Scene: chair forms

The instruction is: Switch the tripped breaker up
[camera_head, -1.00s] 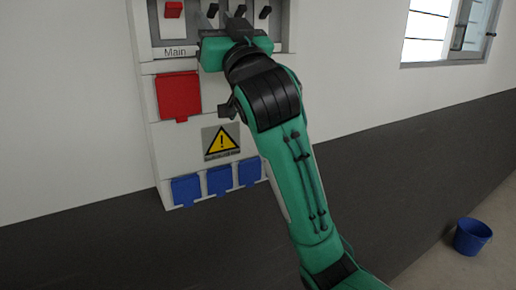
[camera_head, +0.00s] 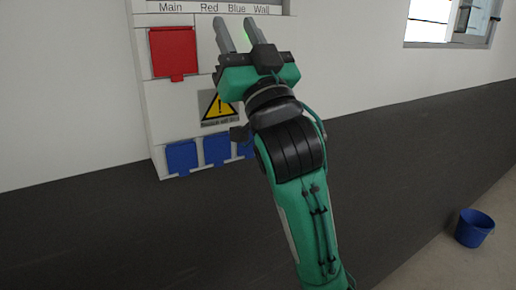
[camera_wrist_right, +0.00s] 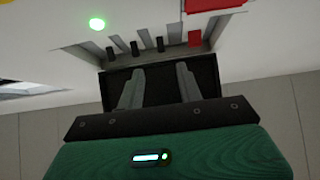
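The breaker panel (camera_head: 150,105) is on the wall, with the labels Main, Red, Blue and Wall at the picture's top edge. The switches are cut off in the head view. The right wrist view shows them in a recess: a red switch (camera_wrist_right: 195,38) and black switches (camera_wrist_right: 160,44), (camera_wrist_right: 135,47), (camera_wrist_right: 114,50). I cannot tell which is tripped. My right gripper (camera_head: 238,22) is in front of the panel, fingers apart with nothing between them. In the right wrist view its fingers (camera_wrist_right: 160,70) point toward the recess, apart from the switches. My left gripper is not in view.
A red socket cover (camera_head: 173,52), a yellow warning sign (camera_head: 219,105) and blue socket covers (camera_head: 182,157) are on the panel. A green light (camera_wrist_right: 97,23) glows on it. A blue bucket (camera_head: 473,228) stands on the floor at right. A window (camera_head: 430,22) is at upper right.

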